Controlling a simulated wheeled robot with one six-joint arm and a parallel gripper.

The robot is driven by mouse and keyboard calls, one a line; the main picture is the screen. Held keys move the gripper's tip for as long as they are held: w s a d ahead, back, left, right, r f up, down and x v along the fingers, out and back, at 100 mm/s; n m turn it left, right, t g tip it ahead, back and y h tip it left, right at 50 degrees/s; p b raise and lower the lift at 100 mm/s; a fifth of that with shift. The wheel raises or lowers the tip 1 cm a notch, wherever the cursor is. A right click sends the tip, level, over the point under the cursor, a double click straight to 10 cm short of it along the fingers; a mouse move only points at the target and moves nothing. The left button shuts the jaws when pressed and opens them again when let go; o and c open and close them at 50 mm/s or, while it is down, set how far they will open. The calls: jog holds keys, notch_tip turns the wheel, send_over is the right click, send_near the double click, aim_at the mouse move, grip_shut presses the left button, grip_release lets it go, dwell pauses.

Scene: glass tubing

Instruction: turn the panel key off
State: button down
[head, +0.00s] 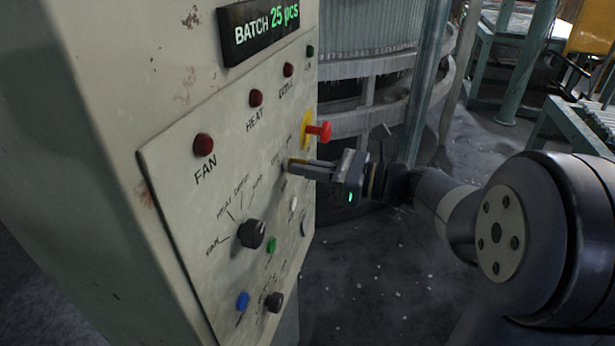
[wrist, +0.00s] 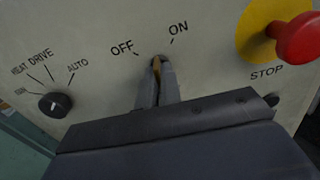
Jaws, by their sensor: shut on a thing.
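The panel key (wrist: 156,66) shows in the wrist view as a thin brass-coloured strip at the keyhole, just below and between the OFF and ON labels. My gripper (wrist: 157,82) is shut on it, one finger on each side. In the head view my gripper (head: 291,167) reaches the panel (head: 180,190) from the right, and its fingers hide the key there. The fingers cover most of the key, so I cannot tell its exact turn angle.
The red STOP button (wrist: 299,38) on its yellow plate is close by, right of the key; it also shows in the head view (head: 320,131), above my gripper. A black selector knob (wrist: 55,104) is at left. Lamps and a BATCH display (head: 262,30) are higher up.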

jog(key=shift+f+n+b, duration=0.1)
jog(key=shift+n+b, duration=4.25)
jog(key=shift+n, duration=0.45)
jog(key=c, duration=1.6)
grip_release()
jog(key=shift+d, duration=0.15)
jog(key=v, duration=1)
jog(key=shift+d+b, duration=0.25)
jog(key=shift+b, duration=0.05)
jog(key=shift+s, duration=0.15)
